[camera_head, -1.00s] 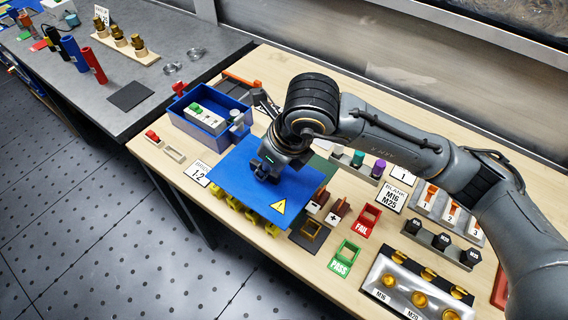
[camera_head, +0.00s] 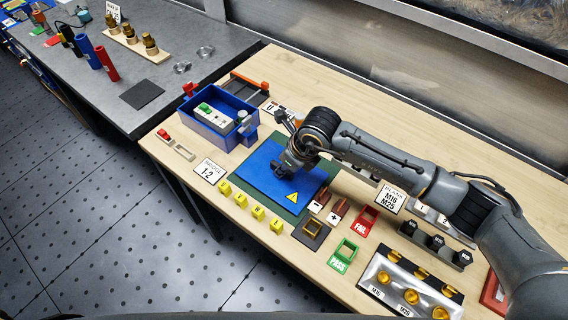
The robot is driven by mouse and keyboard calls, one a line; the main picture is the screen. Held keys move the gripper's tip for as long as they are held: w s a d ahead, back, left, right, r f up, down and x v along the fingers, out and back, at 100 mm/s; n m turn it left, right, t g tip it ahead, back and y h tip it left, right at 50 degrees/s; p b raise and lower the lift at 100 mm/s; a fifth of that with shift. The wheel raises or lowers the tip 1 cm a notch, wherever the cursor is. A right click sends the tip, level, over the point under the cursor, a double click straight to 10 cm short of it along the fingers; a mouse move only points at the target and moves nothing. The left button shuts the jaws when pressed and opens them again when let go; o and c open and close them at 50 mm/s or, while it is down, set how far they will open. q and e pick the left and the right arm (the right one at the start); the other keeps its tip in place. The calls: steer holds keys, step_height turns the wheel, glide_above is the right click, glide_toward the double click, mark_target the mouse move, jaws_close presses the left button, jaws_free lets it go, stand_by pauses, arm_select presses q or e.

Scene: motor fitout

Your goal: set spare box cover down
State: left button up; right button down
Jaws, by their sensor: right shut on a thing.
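The spare box cover is a flat blue plate (camera_head: 262,179) with a yellow warning triangle on its near right corner. It is over a dark green mat (camera_head: 238,186), whose edges show around it, and looks flat and low, on or just above the mat. My right gripper (camera_head: 285,172) is shut on the cover near its middle, from above; the fingertips are partly hidden by the gripper body. My left gripper is not in view.
A blue open box (camera_head: 213,131) stands just behind left of the cover. Several yellow pieces (camera_head: 241,200) line the near side. A red FAIL tray (camera_head: 366,220) and green PASS tray (camera_head: 344,252) are to the right. The "BRIDGE 1-2" card (camera_head: 210,171) lies left.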

steer(key=c, duration=1.8)
jaws_free()
steer(key=shift+f, duration=0.2)
steer(key=o, duration=0.5)
steer(key=shift+r, duration=0.1)
steer(key=shift+c, duration=0.2)
steer(key=shift+r, duration=0.25)
steer(key=shift+d+r, duration=0.2)
steer(key=shift+r, duration=0.15)
steer(key=b+v, duration=0.3)
steer(key=v, duration=0.8)
